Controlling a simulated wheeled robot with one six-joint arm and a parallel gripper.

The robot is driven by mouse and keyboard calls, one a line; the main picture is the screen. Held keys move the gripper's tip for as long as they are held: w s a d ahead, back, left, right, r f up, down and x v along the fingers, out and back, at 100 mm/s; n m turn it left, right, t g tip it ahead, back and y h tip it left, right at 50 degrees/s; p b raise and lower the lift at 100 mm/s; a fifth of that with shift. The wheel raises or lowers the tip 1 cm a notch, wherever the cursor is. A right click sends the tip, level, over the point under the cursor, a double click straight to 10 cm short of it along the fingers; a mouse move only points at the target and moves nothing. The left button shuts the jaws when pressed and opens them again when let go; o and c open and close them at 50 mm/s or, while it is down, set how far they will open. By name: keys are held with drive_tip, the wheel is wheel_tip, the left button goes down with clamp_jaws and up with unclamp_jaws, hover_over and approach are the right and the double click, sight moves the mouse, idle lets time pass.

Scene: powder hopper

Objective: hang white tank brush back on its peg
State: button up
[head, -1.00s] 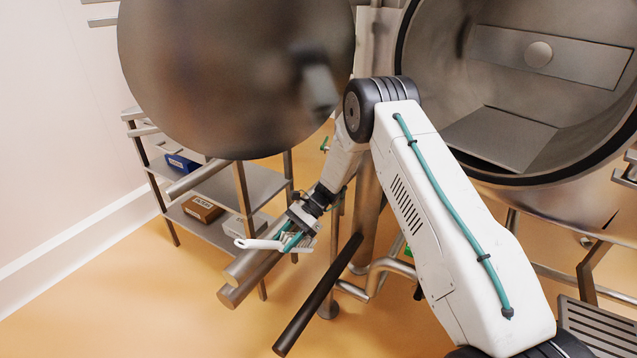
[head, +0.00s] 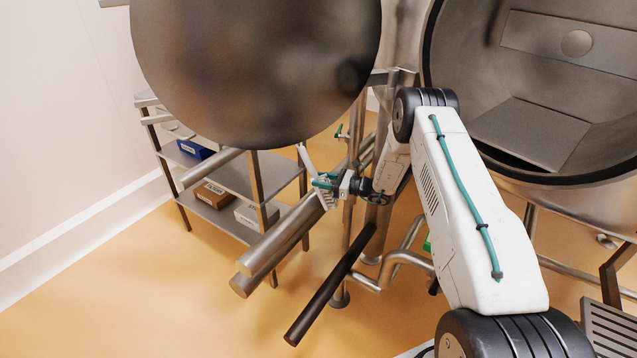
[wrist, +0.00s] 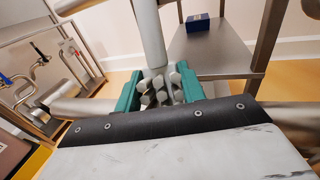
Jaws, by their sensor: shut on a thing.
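The white tank brush (head: 305,158) is held in the air in the head view, left of my wrist. Its pale handle points up and slightly left, and its bristle end (head: 327,201) is low. My gripper (head: 322,183) has teal fingers shut on the brush. In the wrist view the handle (wrist: 148,32) rises away from my gripper (wrist: 158,90), and grey-white bristle tufts show between the fingers. The brush appears in front of the steel pipes and shelf legs; I cannot tell its exact distance from them. I cannot make out the peg in either view.
A large steel dome (head: 250,70) hangs above the brush. A steel shelf (head: 230,175) with a blue box (head: 196,149) stands behind left. Thick steel pipes (head: 275,250) and a dark bar (head: 330,285) lie below. An open round vessel (head: 540,125) is at right. Floor at left is clear.

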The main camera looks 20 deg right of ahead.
drive_tip(key=w+a+f, duration=0.1)
drive_tip(key=w+a, duration=0.4)
drive_tip(key=w, duration=0.2)
drive_tip(key=shift+a+f, duration=0.15)
drive_tip(key=shift+f, duration=0.05)
idle(0.8)
idle(0.5)
drive_tip(key=o, duration=1.2)
drive_tip(key=shift+c, duration=0.2)
